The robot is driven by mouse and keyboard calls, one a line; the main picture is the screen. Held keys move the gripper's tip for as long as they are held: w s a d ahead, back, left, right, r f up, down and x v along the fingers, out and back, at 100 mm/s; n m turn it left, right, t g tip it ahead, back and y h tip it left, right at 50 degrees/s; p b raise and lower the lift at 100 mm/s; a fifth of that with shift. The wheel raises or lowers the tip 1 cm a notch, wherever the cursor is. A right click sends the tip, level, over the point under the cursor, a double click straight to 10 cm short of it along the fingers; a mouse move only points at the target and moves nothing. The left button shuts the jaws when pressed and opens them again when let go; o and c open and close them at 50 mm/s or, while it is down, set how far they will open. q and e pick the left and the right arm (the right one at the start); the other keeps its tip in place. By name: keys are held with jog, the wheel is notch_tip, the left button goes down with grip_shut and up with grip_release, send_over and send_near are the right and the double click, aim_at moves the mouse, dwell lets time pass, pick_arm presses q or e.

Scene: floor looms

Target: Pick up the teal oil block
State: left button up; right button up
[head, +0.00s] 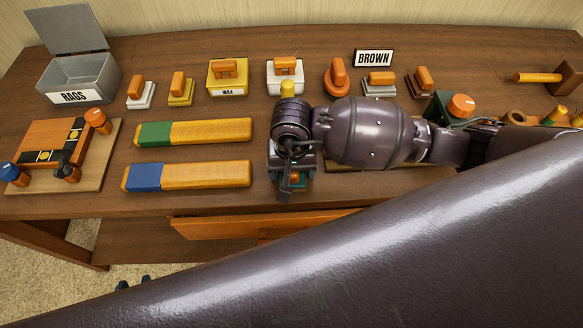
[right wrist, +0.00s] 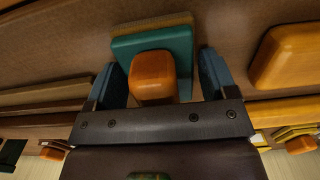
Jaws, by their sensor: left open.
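The teal oil block is a teal base with an orange knob and a tan underside. In the right wrist view the block (right wrist: 153,76) lies between the fingers of my right gripper (right wrist: 162,85), with gaps beside the knob. In the head view my right gripper (head: 292,184) is over the block (head: 295,178) and hides most of it. My right gripper is open. Only the dark fingertips of my left gripper (head: 133,283) show, low at the left beyond the bench's front edge. They are apart, and my large dark arm link hides the rest.
Two long wooden blocks, green-ended (head: 210,132) and blue-ended (head: 205,174), lie left of my right gripper. A board with fittings (head: 98,178) and a grey RAGS box (head: 92,80) are further left. Several knobbed blocks line the back, near a BROWN sign (head: 374,58). A drawer (head: 225,228) protrudes in front.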

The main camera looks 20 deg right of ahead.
jog(key=c, duration=0.6)
notch_tip(320, 180, up, 20)
jog(key=p, duration=0.1)
dwell(0.4)
